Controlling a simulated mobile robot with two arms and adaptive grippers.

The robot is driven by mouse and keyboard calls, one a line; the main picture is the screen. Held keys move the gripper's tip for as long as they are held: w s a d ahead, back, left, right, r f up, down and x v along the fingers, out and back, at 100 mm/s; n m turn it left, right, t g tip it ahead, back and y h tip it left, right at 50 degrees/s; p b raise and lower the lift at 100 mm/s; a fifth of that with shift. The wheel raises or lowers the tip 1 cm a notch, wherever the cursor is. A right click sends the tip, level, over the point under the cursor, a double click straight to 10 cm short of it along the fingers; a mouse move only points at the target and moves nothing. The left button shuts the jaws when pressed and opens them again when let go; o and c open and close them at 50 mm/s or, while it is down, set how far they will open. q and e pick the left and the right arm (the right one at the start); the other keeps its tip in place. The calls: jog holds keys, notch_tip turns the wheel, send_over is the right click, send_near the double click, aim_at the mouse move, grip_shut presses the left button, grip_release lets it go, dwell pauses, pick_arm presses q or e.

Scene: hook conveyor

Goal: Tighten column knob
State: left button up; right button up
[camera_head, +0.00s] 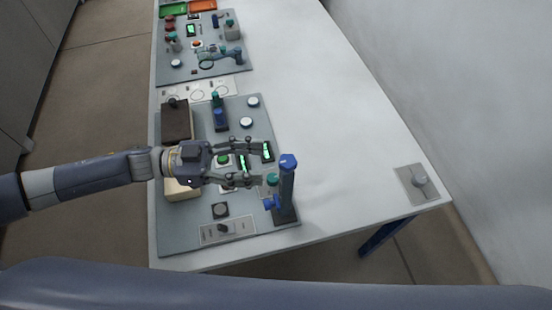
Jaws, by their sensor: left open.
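A dark blue column (286,190) stands upright near the front right corner of the grey panel (180,235). It has a bright blue cap (288,161) on top and a blue knob (271,203) low on its left side. I cannot tell which of these is the column knob. My left gripper (262,165) reaches in from the left over the panel. Its two fingers are spread apart with nothing between them, and their tips point at the column from a short distance to its left. My right gripper does not show.
A teal-topped part (272,180) stands just left of the column. Green-lit displays and a green button (223,159) lie under my gripper. A brown box (177,121) and a blue switch (219,116) stand behind. The white table right of the panel is mostly clear.

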pick_arm(q)
jog(key=shift+s+a, duration=0.15)
jog(key=shift+a, duration=2)
